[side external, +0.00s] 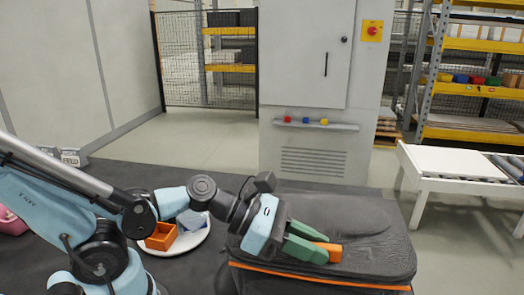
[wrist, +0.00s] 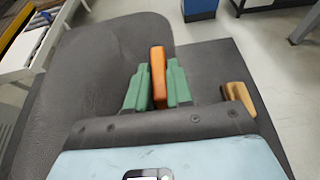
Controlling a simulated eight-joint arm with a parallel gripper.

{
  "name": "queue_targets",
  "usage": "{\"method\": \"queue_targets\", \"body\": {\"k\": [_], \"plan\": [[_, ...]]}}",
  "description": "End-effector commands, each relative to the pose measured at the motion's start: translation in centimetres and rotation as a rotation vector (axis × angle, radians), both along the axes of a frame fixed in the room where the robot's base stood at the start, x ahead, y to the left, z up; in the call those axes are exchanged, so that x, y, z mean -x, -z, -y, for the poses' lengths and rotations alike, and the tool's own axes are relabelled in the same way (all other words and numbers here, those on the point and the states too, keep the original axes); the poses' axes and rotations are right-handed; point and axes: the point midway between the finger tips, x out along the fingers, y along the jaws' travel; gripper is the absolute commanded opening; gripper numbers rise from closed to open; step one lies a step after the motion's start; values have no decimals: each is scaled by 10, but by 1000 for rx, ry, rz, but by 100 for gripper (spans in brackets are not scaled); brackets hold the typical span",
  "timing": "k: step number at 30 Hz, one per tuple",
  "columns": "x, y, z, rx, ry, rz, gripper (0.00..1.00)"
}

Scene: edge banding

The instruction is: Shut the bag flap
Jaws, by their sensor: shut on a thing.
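The dark grey bag (side external: 383,262) with orange trim along its lower edge lies on the dark table at right in the side view. Its rounded top surface (side external: 350,217) lies roughly level; it also fills the left of the wrist view (wrist: 75,85). Whether that surface is the flap, and whether it is fully closed, I cannot tell. My gripper (side external: 316,251), with green fingers, is low over the bag's front part. In the wrist view, my gripper (wrist: 158,88) is shut on a slim orange piece (wrist: 158,68), perhaps a pull tab. Its attachment to the bag is hidden.
A white plate (side external: 198,244) with an orange open box (side external: 161,237) and a blue-grey piece (side external: 192,219) stands left of the bag, behind my arm. A tan-orange piece (wrist: 238,97) shows right of my fingers in the wrist view. A white conveyor table (side external: 450,165) stands beyond.

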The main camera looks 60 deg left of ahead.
Motion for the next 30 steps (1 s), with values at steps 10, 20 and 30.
{"method": "queue_targets", "body": {"k": [10, 20, 30], "plan": [[0, 3, 0, -14, -1, 13, 0], [0, 3, 0, -17, 0, 12, 38], [1, 4, 1, -14, 4, 10, 43]]}}
